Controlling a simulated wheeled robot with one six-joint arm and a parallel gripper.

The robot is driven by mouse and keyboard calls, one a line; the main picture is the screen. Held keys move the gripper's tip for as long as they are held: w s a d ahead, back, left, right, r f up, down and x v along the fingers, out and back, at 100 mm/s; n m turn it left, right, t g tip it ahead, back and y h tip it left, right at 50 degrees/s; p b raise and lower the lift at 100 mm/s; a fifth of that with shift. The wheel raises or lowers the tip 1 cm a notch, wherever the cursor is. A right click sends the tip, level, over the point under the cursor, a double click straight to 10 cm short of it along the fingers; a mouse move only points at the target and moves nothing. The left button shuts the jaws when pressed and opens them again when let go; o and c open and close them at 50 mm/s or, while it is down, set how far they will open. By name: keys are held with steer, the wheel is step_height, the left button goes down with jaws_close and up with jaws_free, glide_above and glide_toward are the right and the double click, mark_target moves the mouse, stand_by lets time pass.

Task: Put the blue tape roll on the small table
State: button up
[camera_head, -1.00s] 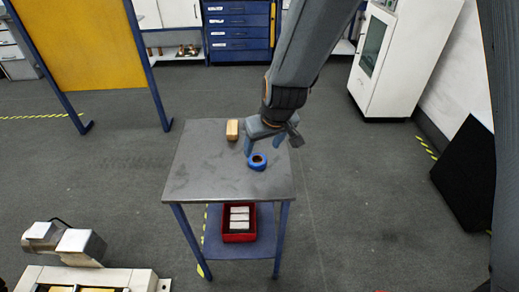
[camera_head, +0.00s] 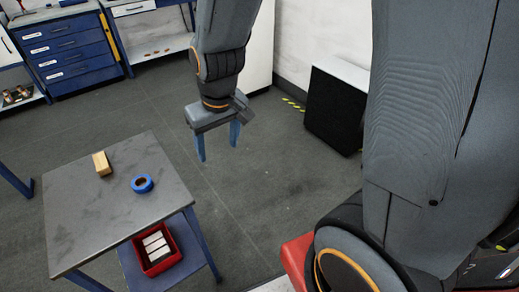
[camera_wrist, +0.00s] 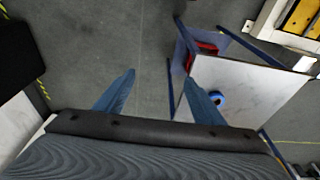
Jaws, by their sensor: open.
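The blue tape roll (camera_head: 142,183) lies flat on the small table (camera_head: 85,220), near its right edge. The small table has a grey top and blue legs. In the wrist view the roll (camera_wrist: 216,98) sits on the pale-looking top (camera_wrist: 245,95), right of my fingers. My gripper (camera_head: 219,155) is open and empty, its two blue fingers pointing down. It is up and to the right of the table, apart from the roll. In the wrist view the fingers (camera_wrist: 160,95) have bare floor between them.
A wooden block (camera_head: 102,163) lies on the table, left of the roll. A red bin (camera_head: 157,250) with pale items is on the lower shelf. A blue drawer cabinet (camera_head: 70,48) stands at the back left. A black panel (camera_head: 335,108) stands at right. Floor is clear between.

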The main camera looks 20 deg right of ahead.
steer(key=s+d+m+g, duration=0.1)
steer(key=s+d+m, duration=0.1)
steer(key=s+d, duration=0.5)
steer(key=shift+d+r+m+h, duration=0.35)
steer(key=shift+d+m+h, duration=0.05)
steer(key=shift+d, duration=0.65)
